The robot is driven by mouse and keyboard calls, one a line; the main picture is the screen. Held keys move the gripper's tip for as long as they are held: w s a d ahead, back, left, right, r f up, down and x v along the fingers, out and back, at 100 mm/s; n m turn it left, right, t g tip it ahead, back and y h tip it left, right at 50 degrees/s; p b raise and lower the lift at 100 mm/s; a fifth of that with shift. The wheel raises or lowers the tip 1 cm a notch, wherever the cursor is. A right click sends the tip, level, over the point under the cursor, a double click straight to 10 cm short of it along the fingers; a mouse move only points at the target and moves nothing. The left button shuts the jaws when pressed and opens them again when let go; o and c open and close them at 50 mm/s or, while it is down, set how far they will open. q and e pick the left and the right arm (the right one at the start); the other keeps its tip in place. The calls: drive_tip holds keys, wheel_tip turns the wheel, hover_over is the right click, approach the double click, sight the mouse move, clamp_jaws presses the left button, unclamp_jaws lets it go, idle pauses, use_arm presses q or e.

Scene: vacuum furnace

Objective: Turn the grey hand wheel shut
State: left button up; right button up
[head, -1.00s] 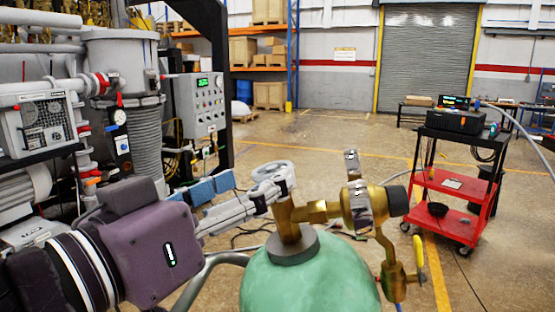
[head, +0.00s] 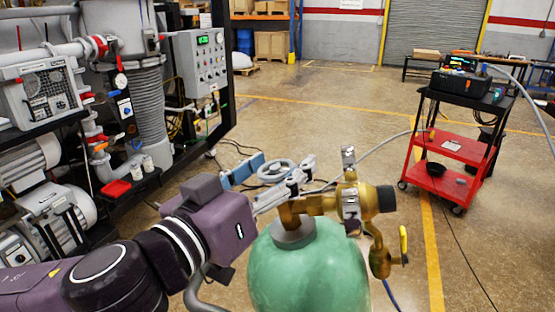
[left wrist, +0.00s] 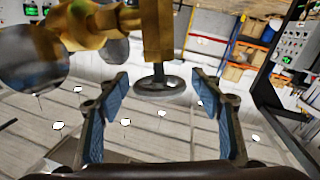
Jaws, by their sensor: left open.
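The grey hand wheel (head: 277,170) sits on the brass valve (head: 322,203) above the neck of the green gas cylinder (head: 310,270). My left gripper (head: 281,164) reaches in from the left, with its fingers on either side of the wheel. In the left wrist view the hand wheel (left wrist: 160,85) appears between the blue-padded fingertips, at the end of the brass stem (left wrist: 158,35). My left gripper (left wrist: 160,77) is open there, and gaps show between each finger and the wheel. Part of the wheel is hidden by the near finger in the head view. My right gripper is out of view.
A brass regulator (head: 357,200) with gauges sticks out right of the valve, with a yellow lever (head: 404,240) below. The furnace rack (head: 180,165) stands at left. A red and black cart (head: 445,160) stands at right. Hoses and cables lie on the floor.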

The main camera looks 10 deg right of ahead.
use_arm(q)
drive_tip(key=shift+a, duration=0.1)
drive_tip(key=shift+c, duration=0.7)
drive_tip(key=c, duration=1.1)
drive_tip(key=shift+o, duration=0.2)
